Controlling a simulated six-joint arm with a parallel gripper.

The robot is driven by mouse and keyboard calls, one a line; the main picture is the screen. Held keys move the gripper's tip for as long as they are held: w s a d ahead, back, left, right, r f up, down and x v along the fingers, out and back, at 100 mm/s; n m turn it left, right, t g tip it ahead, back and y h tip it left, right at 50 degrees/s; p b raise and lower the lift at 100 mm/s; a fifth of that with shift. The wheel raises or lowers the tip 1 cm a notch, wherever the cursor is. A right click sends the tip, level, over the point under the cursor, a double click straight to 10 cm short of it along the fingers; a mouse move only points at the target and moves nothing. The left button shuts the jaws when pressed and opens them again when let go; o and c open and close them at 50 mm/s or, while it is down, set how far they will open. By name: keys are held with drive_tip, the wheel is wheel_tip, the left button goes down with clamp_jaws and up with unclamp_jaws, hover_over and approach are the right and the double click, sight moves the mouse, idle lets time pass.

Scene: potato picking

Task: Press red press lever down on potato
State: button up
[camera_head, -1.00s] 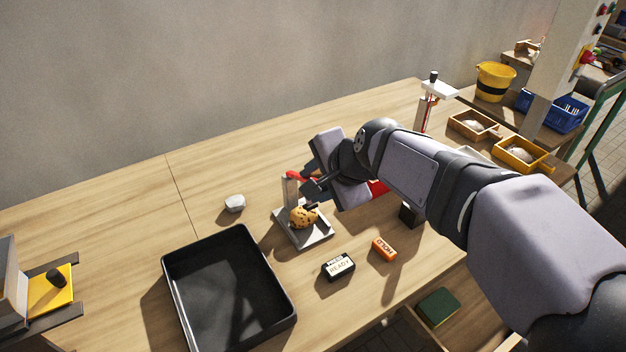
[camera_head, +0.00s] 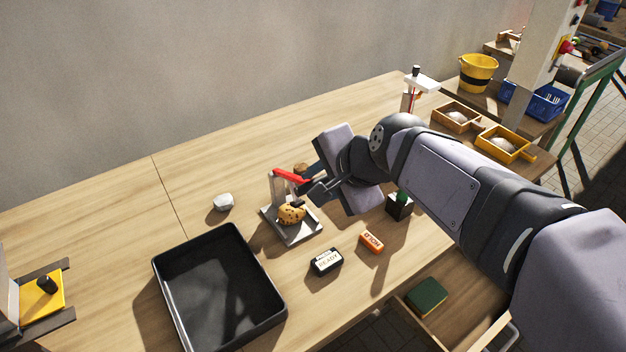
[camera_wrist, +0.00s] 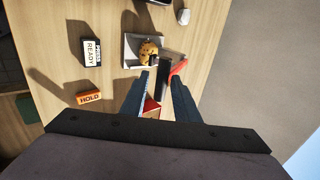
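The potato (camera_head: 291,214), brown with dark specks, lies on the grey plate of the press (camera_head: 297,235); it also shows in the wrist view (camera_wrist: 149,50). The red press lever (camera_head: 288,175) reaches out from the top of the upright post, above the potato and apart from it. My gripper (camera_head: 309,189) is beside the lever's outer end. In the wrist view my gripper's fingers (camera_wrist: 160,88) are apart, with a dark bar and red parts showing between and just beyond them. I cannot tell whether the fingers touch the lever.
A black tray (camera_head: 163,274) stands front left of the press. A whitish lump (camera_head: 223,202) lies behind the tray. A READY block (camera_head: 326,262) and an orange HOLD block (camera_head: 371,242) lie in front of the press. A black box (camera_head: 399,207) is under my arm.

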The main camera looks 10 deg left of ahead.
drive_tip(key=shift+s+d+r, duration=0.25)
drive_tip(key=shift+s+d, duration=0.1)
idle(0.6)
drive_tip(key=p+v, duration=0.5)
drive_tip(key=v, duration=0.1)
drive_tip(key=shift+a+r, duration=0.2)
drive_tip(key=shift+r, duration=0.15)
drive_tip(key=p, duration=0.3)
drive_tip(key=shift+s+d+r, duration=0.1)
drive_tip(key=shift+d+r, duration=0.1)
drive_tip(key=shift+d, duration=0.05)
drive_tip(key=shift+s+d+p, duration=0.2)
drive_tip(key=shift+d+p, duration=0.05)
drive_tip(key=shift+p, duration=0.9)
drive_tip(key=shift+c, duration=0.3)
